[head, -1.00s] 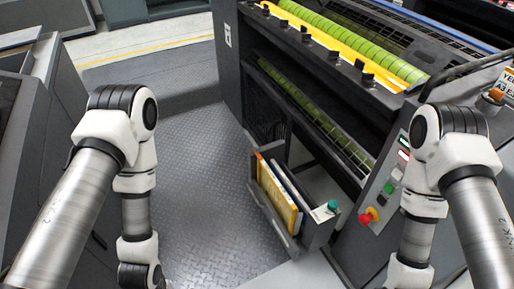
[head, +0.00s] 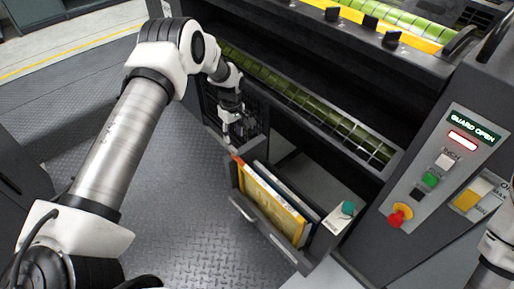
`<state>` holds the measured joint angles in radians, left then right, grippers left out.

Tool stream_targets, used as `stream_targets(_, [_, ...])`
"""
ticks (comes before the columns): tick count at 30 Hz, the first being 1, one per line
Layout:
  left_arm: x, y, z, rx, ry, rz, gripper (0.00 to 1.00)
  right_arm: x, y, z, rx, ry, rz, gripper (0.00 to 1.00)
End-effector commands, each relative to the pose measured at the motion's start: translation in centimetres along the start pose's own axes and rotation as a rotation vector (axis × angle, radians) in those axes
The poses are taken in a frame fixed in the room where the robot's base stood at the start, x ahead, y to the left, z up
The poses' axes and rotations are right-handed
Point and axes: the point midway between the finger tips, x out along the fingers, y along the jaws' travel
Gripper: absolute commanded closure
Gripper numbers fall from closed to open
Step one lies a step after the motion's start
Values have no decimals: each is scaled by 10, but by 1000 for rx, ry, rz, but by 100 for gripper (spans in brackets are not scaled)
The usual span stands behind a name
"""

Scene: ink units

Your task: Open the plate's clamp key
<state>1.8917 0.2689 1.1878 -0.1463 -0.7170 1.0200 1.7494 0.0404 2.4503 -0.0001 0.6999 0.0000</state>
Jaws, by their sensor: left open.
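My left gripper (head: 237,132) hangs with its fingers pointing down in front of the press's lower opening, above the rear end of the open bin. It is open, and I see nothing between its fingers. A green ribbed cylinder (head: 300,97) runs along the lower opening, to the right of the gripper. Several black knobs, one of them a black knob (head: 370,21), stand along a yellow bar (head: 408,41) at the top. I cannot tell which part is the plate's clamp key. My right gripper is out of view; only part of that arm shows at the right edge.
An open bin (head: 273,236) holds yellow and dark flat items and juts from the press below the gripper. A teal-capped item (head: 348,208) stands at its right. A control panel (head: 440,165) reads "GUARD OPEN" and has a red knob (head: 400,215). The tread-plate floor (head: 185,215) is clear.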

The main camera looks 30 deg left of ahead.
Motion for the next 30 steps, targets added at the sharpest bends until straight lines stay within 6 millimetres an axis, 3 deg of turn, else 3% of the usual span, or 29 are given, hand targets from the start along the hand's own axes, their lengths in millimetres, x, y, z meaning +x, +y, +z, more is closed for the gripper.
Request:
stream_targets(1, [15,0,-6,-11,1,11,56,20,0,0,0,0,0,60])
stream_targets(3, [17,0,-9,-17,0,18,56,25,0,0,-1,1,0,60])
stream_targets(8, [23,1,-9,-17,2,22,56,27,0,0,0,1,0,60])
stream_targets(18, [84,2,-9,-15,3,21,56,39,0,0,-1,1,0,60])
stream_targets(28, [91,3,-8,-14,2,22,56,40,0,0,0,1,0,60])
stream_targets(30, [91,3,-8,-15,2,22,81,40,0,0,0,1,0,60])
